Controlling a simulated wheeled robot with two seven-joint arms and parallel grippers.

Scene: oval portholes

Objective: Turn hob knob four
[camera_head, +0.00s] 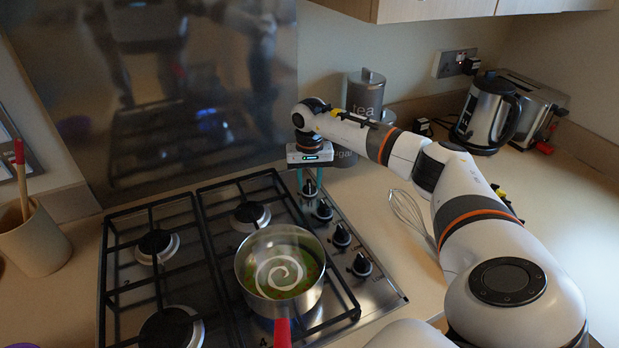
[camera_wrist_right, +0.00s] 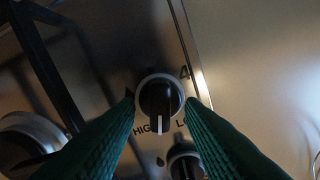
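Hob knob four (camera_wrist_right: 160,97) is a round black knob with a pale ring, beside a printed 4. Its white mark points down in the right wrist view, between HIGH and the partly hidden L. In the head view the knob (camera_head: 309,189) is the farthest in the row on the hob's right side. My right gripper (camera_head: 309,180) is over it, pointing down. In the right wrist view its green fingers (camera_wrist_right: 160,108) are apart, one on each side of the knob. I cannot tell whether they touch it. My left gripper is not in view.
Three more knobs (camera_head: 342,235) run towards me along the hob's edge (camera_head: 385,298). A pan (camera_head: 281,308) with a red handle stands on the black grates. A whisk (camera_head: 408,215) lies on the counter, right of the hob. A tea canister (camera_head: 366,92) and kettle (camera_head: 487,112) stand behind.

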